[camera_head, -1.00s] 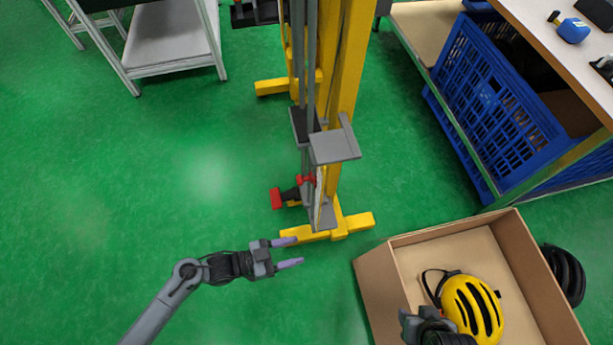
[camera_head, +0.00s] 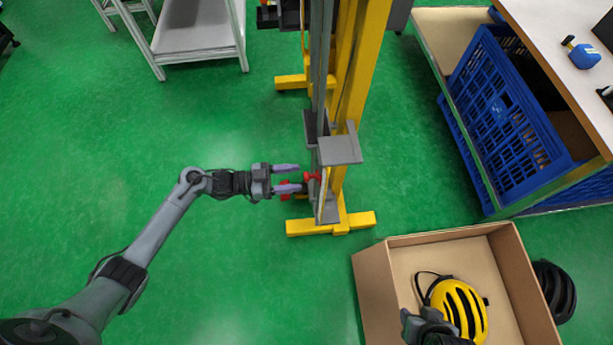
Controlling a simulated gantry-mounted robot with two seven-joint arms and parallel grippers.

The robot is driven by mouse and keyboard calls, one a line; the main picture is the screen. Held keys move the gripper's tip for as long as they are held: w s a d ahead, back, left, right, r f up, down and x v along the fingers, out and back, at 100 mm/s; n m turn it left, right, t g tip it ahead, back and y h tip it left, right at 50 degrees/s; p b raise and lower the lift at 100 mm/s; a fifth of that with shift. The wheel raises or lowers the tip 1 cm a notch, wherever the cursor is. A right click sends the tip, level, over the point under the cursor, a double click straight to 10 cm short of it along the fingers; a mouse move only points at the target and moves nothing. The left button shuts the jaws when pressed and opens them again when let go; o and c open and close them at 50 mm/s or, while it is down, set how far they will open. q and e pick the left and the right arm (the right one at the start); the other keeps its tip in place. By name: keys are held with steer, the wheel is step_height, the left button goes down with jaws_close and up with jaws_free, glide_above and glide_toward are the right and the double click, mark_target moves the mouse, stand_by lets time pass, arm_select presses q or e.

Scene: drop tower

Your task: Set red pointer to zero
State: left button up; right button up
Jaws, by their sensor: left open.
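The red pointer (camera_head: 312,177) sits low on the drop tower (camera_head: 357,80), beside its grey upright and above the yellow foot. A red-ended black part (camera_head: 286,196) sits beside it, partly hidden behind my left gripper. My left gripper (camera_head: 300,178) is open, its two purple fingers pointing right at the red pointer from the left. The fingertips are very close to the pointer; I cannot tell whether they touch it. My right gripper (camera_head: 412,322) shows only in part at the bottom, over the cardboard box, and its fingers are not clear.
A cardboard box (camera_head: 375,290) with a yellow helmet (camera_head: 459,305) stands at the lower right, a black helmet (camera_head: 556,290) beside it. A blue crate (camera_head: 505,130) sits on the shelf under a table at the right. A grey cart (camera_head: 195,35) stands upper left. Green floor at the left is clear.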

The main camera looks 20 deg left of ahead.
mark_target(306, 175)
arm_select(q)
steer(key=shift+b+x, duration=0.55)
steer(key=shift+x, duration=1.75)
steer(key=shift+a, duration=0.1)
jaws_close()
steer(key=shift+r, duration=0.1)
